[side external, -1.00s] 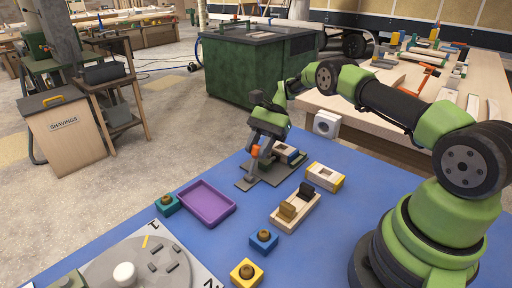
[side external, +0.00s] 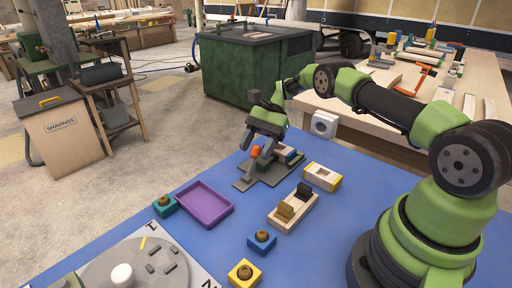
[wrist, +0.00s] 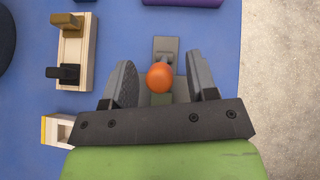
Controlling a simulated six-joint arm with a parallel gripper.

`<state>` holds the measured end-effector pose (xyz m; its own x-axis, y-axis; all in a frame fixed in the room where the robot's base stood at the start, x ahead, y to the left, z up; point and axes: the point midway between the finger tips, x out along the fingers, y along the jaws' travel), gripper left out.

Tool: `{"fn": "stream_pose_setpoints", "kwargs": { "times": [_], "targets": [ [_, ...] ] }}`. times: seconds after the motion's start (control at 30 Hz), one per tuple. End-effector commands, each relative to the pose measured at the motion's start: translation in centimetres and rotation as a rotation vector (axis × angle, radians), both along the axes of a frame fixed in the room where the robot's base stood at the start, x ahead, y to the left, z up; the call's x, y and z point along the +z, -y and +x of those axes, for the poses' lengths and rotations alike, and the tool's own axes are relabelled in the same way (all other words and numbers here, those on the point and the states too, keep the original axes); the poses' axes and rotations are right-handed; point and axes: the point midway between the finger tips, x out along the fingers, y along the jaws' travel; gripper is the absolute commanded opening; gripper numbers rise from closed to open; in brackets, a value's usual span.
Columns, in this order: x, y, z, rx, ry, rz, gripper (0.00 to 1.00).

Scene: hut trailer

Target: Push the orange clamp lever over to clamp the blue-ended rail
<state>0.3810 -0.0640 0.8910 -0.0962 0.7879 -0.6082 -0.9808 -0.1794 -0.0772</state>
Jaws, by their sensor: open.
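The orange clamp lever's round knob (side external: 256,152) stands up above its grey clamp base (side external: 244,184) in the side view. In the wrist view, the knob (wrist: 160,77) sits between the two fingers of my gripper (wrist: 160,72), with gaps on both sides. My gripper (side external: 262,148) points down over the clamp, with its fingers open around the knob. The blue-ended rail (side external: 287,153) lies at the clamp, just right of my gripper in the side view. It is partly hidden there, and my gripper's body hides it in the wrist view.
A wooden block with two upright pegs (side external: 292,210) and a yellow-ended wooden block (side external: 322,177) stand nearby. A purple tray (side external: 205,204) lies to the left. Teal, blue (side external: 262,241) and yellow (side external: 244,274) blocks stand toward the front. Blue tabletop is free between them.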

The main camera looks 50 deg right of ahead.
Motion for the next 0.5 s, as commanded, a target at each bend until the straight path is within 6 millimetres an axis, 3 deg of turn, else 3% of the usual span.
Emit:
{"fn": "stream_pose_setpoints", "kwargs": {
  "times": [0.33,0.5],
  "targets": [
    [1.6,2.2,0.3,-0.002,0.003,-0.002,0.53],
    [4.5,2.1,0.3,-0.001,0.003,-0.002,0.53]
  ]
}}
